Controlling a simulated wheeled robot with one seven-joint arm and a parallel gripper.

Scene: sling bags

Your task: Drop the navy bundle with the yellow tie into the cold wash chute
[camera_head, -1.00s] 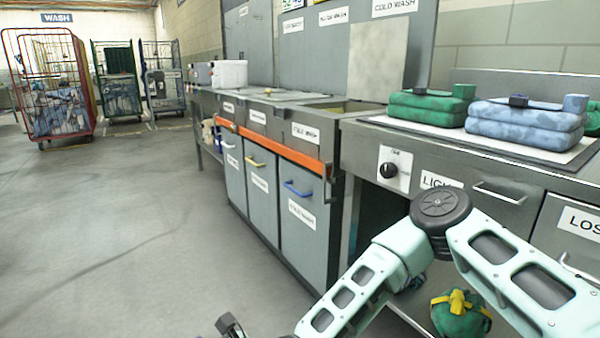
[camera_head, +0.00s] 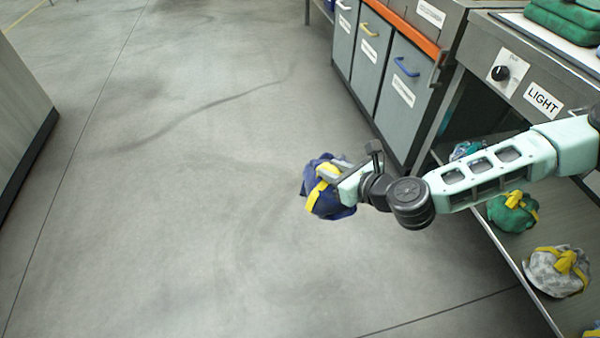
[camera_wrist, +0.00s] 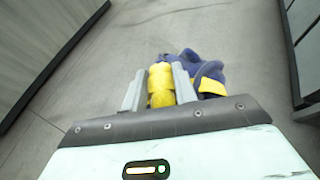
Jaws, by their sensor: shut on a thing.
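The navy bundle with the yellow tie (camera_head: 322,199) is in my gripper (camera_head: 337,174), held out over open floor in the head view. In the wrist view, the two fingers of my gripper (camera_wrist: 160,90) are shut on the yellow tie, and the navy cloth (camera_wrist: 207,68) shows beyond and to the right. The cold wash chute's top opening is out of the head view now. The cabinet front with the blue handle (camera_head: 404,88) shows at upper right, behind and right of the bundle.
An orange rail (camera_head: 405,28) runs along the cabinets' top edge. A green bundle (camera_head: 513,211) and a grey bundle (camera_head: 556,271), both with yellow ties, lie on a low shelf under the LIGHT counter at right. The floor at left and centre is clear.

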